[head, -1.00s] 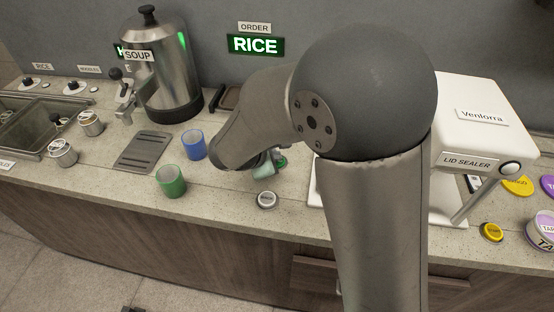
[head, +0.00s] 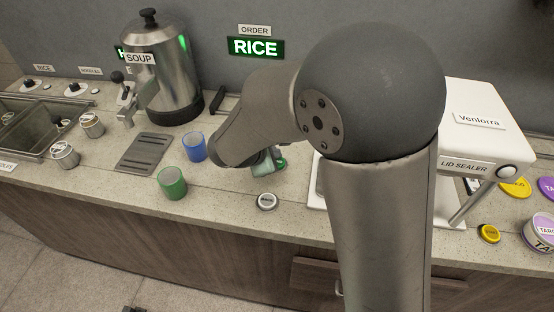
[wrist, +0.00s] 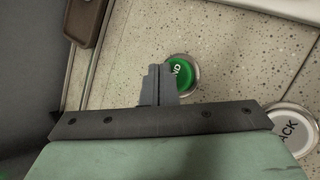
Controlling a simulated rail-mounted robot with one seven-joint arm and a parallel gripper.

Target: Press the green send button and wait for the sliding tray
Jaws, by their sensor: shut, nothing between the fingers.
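The green send button (wrist: 181,72) sits in a pale ring on the speckled counter in the wrist view, with only "ND" of its label readable. My gripper (wrist: 160,68) is shut and empty. Its fingertips overlap the left part of the button in the picture; I cannot tell whether they touch it. In the head view my gripper (head: 264,163) is mostly behind my arm, and a bit of the green button (head: 281,163) shows beside it. A brown tray-like piece (wrist: 86,20) lies along a track at the top left of the wrist view; I cannot tell if it is the sliding tray.
A white BACK button (wrist: 289,129) lies to the right; it also shows in the head view (head: 267,201). A blue cup (head: 194,146) and a green cup (head: 172,184) stand left of my gripper. The soup urn (head: 172,75) is behind them. The lid sealer (head: 487,110) is at right.

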